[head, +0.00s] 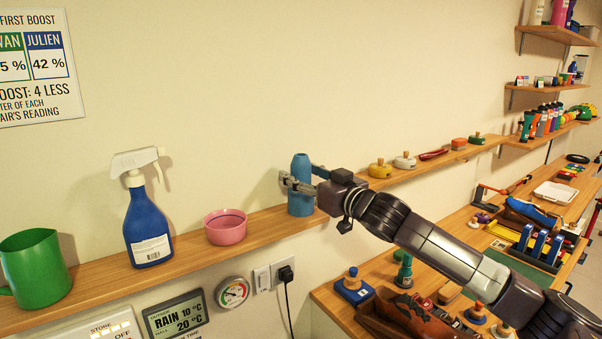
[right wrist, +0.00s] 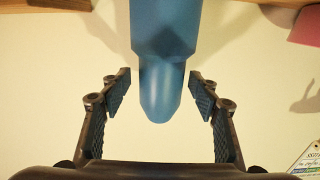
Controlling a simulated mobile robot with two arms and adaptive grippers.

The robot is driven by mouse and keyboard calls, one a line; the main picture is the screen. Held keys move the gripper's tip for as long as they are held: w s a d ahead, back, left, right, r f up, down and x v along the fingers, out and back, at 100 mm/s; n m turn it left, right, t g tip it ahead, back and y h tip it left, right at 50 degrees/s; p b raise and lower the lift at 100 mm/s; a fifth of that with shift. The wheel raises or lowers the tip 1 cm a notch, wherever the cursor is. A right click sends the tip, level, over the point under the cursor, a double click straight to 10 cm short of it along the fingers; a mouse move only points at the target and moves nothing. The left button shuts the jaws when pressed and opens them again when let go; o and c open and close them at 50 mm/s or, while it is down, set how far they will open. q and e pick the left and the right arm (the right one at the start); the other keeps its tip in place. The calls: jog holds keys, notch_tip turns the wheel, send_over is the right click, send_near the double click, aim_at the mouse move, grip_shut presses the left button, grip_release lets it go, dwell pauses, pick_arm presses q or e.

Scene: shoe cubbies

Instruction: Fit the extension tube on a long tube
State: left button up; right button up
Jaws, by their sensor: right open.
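A blue upright object with a narrower rounded top (head: 300,195) stands on the wooden wall shelf. My right gripper (head: 297,184) is at its upper part, reaching in from the right. In the right wrist view the blue object (right wrist: 164,40) hangs down from the top of the picture, and its rounded end lies between the two spread fingers. Gaps show on both sides, so my right gripper (right wrist: 160,83) is open and not holding it. I cannot tell whether this is the extension tube, and I cannot make out a long tube. My left gripper is not in view.
The wall shelf (head: 190,262) also holds a pink bowl (head: 226,228), a blue spray bottle (head: 147,225) and a green mug (head: 36,268). Stamp-like items stand farther right. A crowded workbench (head: 468,240) lies below my right arm. A plug sits below the shelf.

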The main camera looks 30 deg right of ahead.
jog(key=shift+w+a, duration=0.15)
jog(key=shift+w, duration=0.25)
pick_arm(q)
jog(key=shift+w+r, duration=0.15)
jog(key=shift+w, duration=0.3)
pick_arm(e)
jog(key=shift+s, duration=0.1)
jog(key=shift+c, duration=0.2)
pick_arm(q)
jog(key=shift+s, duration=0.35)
pick_arm(e)
jog(key=c, duration=1.2)
